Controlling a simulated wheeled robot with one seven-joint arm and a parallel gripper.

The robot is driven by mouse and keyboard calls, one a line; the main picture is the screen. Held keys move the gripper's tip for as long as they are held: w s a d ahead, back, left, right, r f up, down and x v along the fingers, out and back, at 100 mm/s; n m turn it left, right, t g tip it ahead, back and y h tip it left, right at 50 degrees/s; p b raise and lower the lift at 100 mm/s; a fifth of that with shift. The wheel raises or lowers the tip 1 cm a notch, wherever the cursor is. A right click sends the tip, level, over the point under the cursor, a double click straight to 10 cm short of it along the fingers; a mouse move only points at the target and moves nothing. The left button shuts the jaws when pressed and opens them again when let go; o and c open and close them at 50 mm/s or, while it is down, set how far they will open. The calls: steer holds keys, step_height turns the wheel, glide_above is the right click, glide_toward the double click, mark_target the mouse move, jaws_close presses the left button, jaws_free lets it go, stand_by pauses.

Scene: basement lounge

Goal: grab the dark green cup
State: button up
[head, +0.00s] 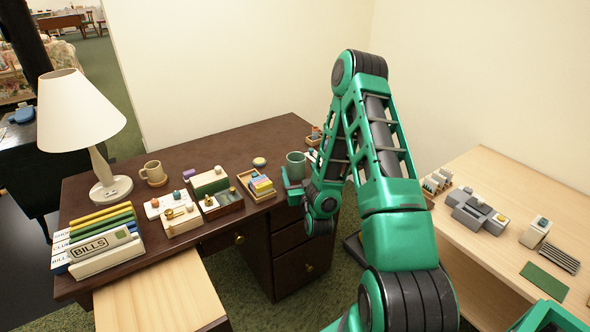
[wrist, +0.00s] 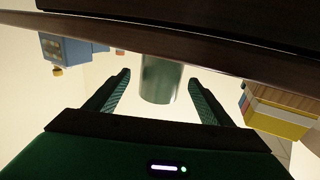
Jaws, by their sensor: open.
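The dark green cup (head: 296,163) stands upright at the right end of the dark brown desk (head: 225,150). My gripper (head: 291,188) is low beside the cup at the desk's front edge, partly hidden by my arm in the head view. In the wrist view the cup (wrist: 161,82) shows between the two fingers of my gripper (wrist: 160,77), with a gap on each side. The jaws are open and empty. Part of the cup is hidden behind a dark edge in the wrist view.
A wooden tray with coloured blocks (head: 257,186) sits left of the cup. A small box of items (head: 314,137) is behind it. A tan mug (head: 153,172), lamp (head: 77,115) and binders (head: 95,240) stand farther left. A light wood table (head: 500,205) is at right.

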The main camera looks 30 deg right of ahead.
mark_target(294, 160)
steer(key=shift+x, duration=4.15)
steer(key=c, duration=1.2)
